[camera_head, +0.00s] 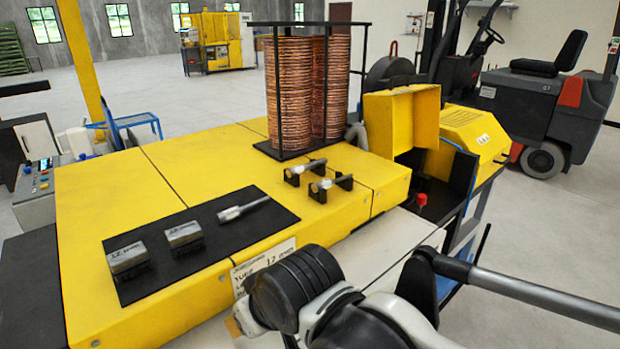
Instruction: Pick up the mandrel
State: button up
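A grey metal rod with a thicker, lighter end (243,208) lies on the black mat (205,245) on the yellow machine top; it looks like a mandrel. Two similar short rods rest in black holders farther back, one at the rear (304,170) and one nearer (330,186). I cannot tell for sure which of these the task means. Parts of my arm fill the lower right, to the right of the mat and nearer the camera. No fingers of my gripper can be made out. No rod is seen being held.
Two grey blocks, one at the left (128,260) and one beside it (185,237), sit on the mat. A tall rack of copper coils (293,90) stands behind the holders. A raised yellow cover (402,115) is at right. The yellow top left of the holders is clear.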

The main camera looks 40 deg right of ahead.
aim_at(327, 183)
jog(key=l+u, duration=0.2)
jog(key=l, duration=0.3)
jog(key=l+u, duration=0.15)
jog(key=l, duration=0.35)
jog(key=k+l+u, duration=0.2)
jog(key=l, duration=0.3)
jog(key=i, duration=0.05)
